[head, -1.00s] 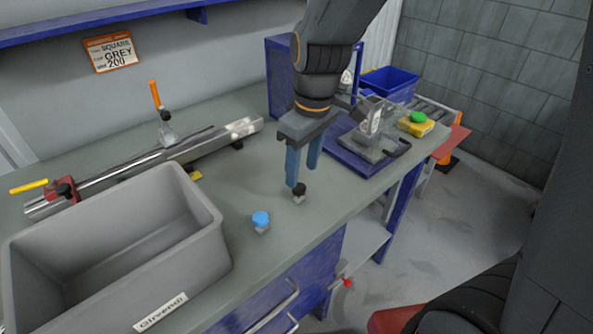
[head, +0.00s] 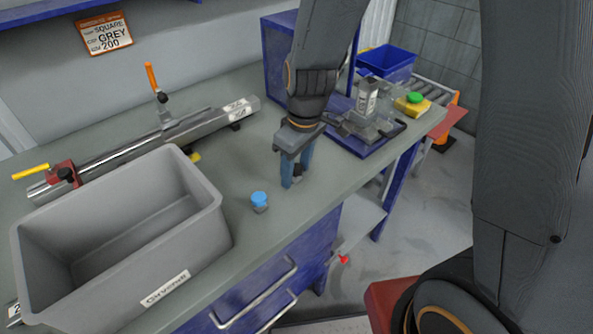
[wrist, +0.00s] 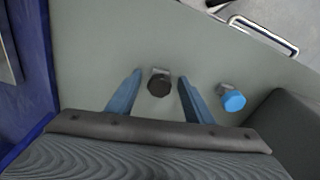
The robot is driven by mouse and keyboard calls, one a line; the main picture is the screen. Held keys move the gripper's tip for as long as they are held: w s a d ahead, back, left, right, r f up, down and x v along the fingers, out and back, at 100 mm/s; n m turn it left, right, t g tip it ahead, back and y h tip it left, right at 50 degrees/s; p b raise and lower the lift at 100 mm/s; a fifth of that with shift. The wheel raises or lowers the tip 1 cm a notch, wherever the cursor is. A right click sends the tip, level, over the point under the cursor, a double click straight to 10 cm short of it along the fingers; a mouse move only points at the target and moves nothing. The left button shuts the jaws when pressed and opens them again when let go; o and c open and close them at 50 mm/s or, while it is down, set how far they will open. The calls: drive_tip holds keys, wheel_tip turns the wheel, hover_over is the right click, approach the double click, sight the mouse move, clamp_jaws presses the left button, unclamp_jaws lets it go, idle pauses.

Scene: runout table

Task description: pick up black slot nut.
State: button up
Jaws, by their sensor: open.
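The black slot nut (wrist: 159,84), a dark round knob on a small grey metal foot, stands on the grey-green bench top. In the wrist view it sits between the tips of my two blue fingers, with a gap on each side. My gripper (head: 297,178) is open and points down at the bench; in the head view the fingers hide most of the black nut (head: 298,170). A similar blue-topped nut (head: 260,200) stands to the left, also in the wrist view (wrist: 232,100) right of the fingers.
A large grey bin (head: 215,216) stands at the left front. Behind it lies a clamped metal bar (head: 190,133). A blue tray with a clear fixture (head: 375,128) is to the right. The bench's front edge is close to my gripper.

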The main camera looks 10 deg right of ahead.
drive_tip(key=c, duration=1.1)
drive_tip(key=shift+r, duration=0.1)
